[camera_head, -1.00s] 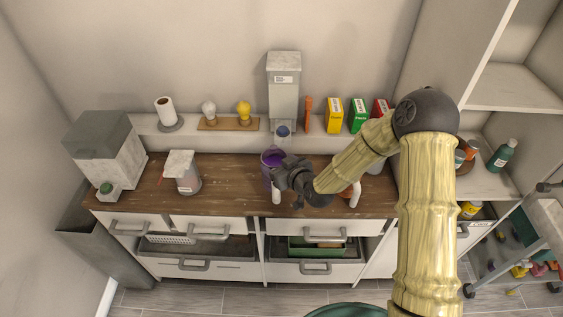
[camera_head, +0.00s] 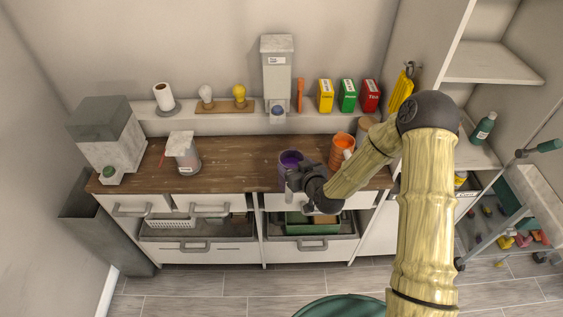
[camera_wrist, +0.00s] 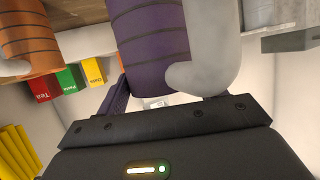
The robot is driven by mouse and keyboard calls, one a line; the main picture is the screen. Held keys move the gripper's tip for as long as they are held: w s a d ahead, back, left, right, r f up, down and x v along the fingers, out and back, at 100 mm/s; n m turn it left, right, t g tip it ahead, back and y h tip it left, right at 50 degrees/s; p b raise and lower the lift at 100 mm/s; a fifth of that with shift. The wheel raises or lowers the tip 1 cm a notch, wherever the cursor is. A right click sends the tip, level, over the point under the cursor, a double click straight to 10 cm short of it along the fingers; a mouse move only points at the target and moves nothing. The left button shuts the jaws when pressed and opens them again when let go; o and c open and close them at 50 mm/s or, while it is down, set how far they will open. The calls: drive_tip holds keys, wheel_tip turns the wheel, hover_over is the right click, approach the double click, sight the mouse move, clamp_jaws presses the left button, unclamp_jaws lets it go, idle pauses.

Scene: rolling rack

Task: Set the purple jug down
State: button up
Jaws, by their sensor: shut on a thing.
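The purple jug (camera_head: 290,159) is over the front part of the wooden counter (camera_head: 232,160), right of its middle, with its open top facing up. My gripper (camera_head: 295,180) is at the jug's front side, shut on its pale grey handle. In the wrist view the ribbed purple body (camera_wrist: 150,45) and the handle (camera_wrist: 220,50) fill the middle, close to my gripper. The jug's base is out of the wrist view and hidden in the head view, so I cannot tell whether it touches the counter.
An orange jug (camera_head: 342,147) stands on the counter just right of the purple one. A grey dispenser (camera_head: 277,70) stands on the back ledge, beside yellow, green and red boxes (camera_head: 347,95). A lidded container (camera_head: 183,153) stands at left. The counter's middle is clear.

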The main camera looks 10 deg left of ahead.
drive_tip(key=s+d+f+m+t+h+b, duration=0.1)
drive_tip(key=d+f+m+h, duration=0.2)
drive_tip(key=d, duration=0.9)
drive_tip(key=s+d+f+m+t+h, duration=0.1)
drive_tip(key=d+f+h, duration=0.4)
drive_tip(key=d, duration=0.7)
drive_tip(key=s+f+m, duration=0.1)
drive_tip(key=m, duration=0.1)
drive_tip(key=shift+s+d+m+t+b, duration=0.25)
drive_tip(key=shift+s+m+t+b, duration=0.05)
drive_tip(key=shift+m+b, duration=0.1)
drive_tip(key=shift+w, duration=0.15)
